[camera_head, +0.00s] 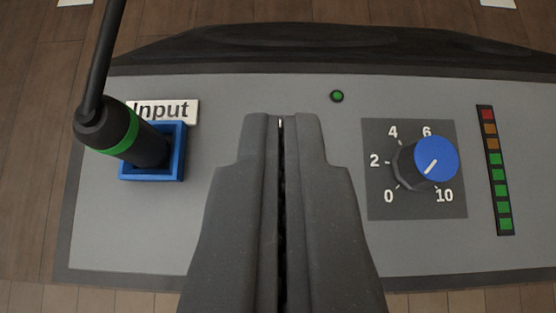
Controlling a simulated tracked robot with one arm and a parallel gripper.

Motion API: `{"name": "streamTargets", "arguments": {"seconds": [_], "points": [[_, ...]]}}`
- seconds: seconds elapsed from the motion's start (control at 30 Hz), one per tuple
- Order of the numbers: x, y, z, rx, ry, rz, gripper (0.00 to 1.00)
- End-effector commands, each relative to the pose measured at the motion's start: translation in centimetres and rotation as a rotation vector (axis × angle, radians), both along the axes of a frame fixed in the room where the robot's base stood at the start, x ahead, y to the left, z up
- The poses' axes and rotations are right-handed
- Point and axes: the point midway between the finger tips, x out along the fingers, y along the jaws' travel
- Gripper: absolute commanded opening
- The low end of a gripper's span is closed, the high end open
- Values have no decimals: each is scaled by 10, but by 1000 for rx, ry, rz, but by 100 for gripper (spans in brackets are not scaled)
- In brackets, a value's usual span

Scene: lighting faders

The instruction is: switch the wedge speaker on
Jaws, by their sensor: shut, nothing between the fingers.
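The wedge speaker fills most of the camera view, with a grey control panel (250,95) facing me. My gripper (281,120) is shut and empty over the middle of the panel and hides what lies behind it. No power switch can be made out. A small green round light or button (337,96) sits just right of my fingertips. A knob with a blue cap (436,159) sits on a dark dial plate marked 0 to 10, and its white line slants toward the lower left, near 0.
A black cable plug with a green ring (120,135) stands in a blue square socket (152,179) under an "Input" label (163,110), left of my gripper. A strip of red, orange and green lights (497,172) is at right. Wooden floor (35,150) surrounds the speaker.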

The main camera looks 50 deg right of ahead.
Motion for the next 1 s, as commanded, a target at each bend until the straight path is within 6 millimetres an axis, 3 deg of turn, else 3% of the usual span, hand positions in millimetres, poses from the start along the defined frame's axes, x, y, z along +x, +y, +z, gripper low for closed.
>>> {"name": "streamTargets", "arguments": {"seconds": [0.2, 0.4, 1.0], "points": [[8, -11, -31, 0, 3, 0, 0], [10, -12, -47, 0, 1, 1, 0], [15, -6, -50, 14, 15, 12, 0]]}}
